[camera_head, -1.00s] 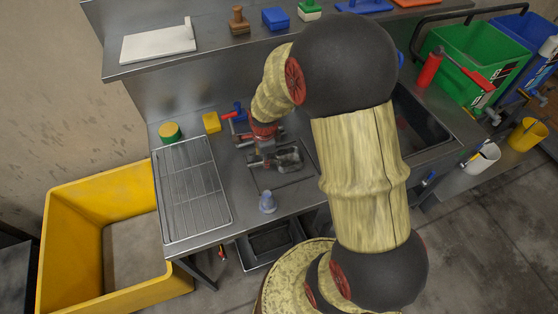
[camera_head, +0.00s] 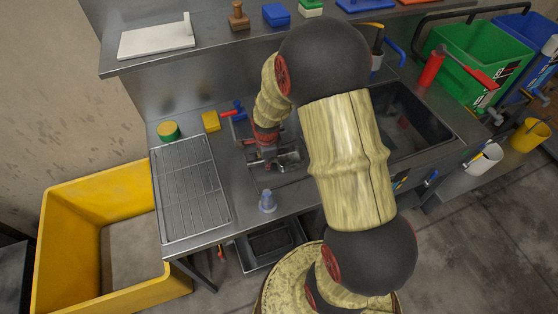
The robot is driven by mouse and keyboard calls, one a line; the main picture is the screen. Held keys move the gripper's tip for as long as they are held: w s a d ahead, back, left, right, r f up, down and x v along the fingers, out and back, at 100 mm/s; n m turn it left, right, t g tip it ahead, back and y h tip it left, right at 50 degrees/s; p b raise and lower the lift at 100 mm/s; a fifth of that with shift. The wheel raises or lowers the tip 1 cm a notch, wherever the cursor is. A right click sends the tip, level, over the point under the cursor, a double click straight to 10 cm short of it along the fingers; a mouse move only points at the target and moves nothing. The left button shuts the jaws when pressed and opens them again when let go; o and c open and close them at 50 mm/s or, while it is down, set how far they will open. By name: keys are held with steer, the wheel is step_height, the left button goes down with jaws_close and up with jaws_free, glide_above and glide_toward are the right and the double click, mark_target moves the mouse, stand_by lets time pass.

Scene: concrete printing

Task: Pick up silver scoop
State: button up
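My gripper (camera_head: 272,162) points down over a shallow recess (camera_head: 288,178) in the steel counter, left of the deep sink. Grey metallic shapes show around its fingers. I cannot tell finger from object there, nor whether the fingers are open or shut. I cannot pick out the silver scoop for certain; it may be among these grey shapes or hidden by my arm.
A wire rack (camera_head: 190,190) lies on the counter's left. A yellow sponge (camera_head: 211,121), a round green-and-yellow item (camera_head: 168,130) and a grey-blue cup-like item (camera_head: 267,201) stand nearby. A shelf (camera_head: 215,48) runs behind. The deep sink (camera_head: 425,125) is right.

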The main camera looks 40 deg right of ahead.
steer(key=c, duration=0.6)
jaws_close()
steer(key=shift+r, duration=0.5)
step_height(320, 180, up, 2)
steer(key=shift+w+r+p, duration=0.1)
steer(key=shift+p, duration=0.6)
steer(key=s+d+r+p, duration=0.3)
steer(key=s+d+r, duration=0.6)
steer(key=d, duration=0.1)
steer(key=shift+s+d+r, duration=0.2)
steer(key=shift+s+r, duration=0.1)
steer(key=shift+r, duration=0.1)
